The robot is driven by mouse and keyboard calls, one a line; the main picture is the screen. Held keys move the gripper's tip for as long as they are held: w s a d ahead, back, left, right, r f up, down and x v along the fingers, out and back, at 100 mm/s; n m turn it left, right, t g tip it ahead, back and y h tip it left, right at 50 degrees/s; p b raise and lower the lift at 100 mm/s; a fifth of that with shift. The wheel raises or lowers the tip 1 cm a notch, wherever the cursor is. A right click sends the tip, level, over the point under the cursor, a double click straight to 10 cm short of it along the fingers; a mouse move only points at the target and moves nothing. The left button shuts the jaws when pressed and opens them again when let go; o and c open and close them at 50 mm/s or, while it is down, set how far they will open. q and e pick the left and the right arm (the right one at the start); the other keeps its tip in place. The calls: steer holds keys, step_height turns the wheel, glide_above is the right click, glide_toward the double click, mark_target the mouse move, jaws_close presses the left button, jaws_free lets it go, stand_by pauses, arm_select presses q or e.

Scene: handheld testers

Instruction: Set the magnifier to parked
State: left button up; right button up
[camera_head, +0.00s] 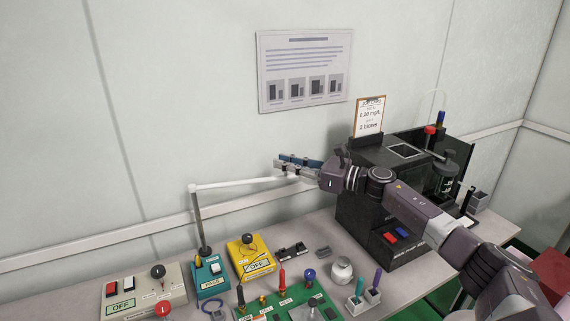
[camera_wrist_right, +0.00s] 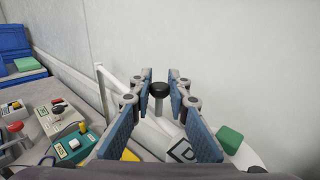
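The magnifier is a white arm (camera_head: 240,183) on a dark upright post (camera_head: 199,220) at the back of the table; the arm reaches right to my right gripper (camera_head: 294,168). Its far end is mostly hidden by the gripper in the head view. In the right wrist view, a black knob (camera_wrist_right: 158,89) sits between the blue-padded fingers of my right gripper (camera_wrist_right: 159,82), near their tips. The fingers are apart, with no clear grip on it. The white arm (camera_wrist_right: 113,77) shows behind the left finger. My left gripper is out of view.
A teal box (camera_head: 211,278), a yellow box (camera_head: 252,258) and a beige box (camera_head: 143,293) stand on the table below. A black instrument (camera_head: 385,205) stands behind my right arm. The wall with a poster (camera_head: 304,68) is close behind.

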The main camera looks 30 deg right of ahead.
steer(key=o, duration=0.4)
step_height(320, 180, up, 10)
steer(key=shift+r, duration=0.1)
stand_by(0.4)
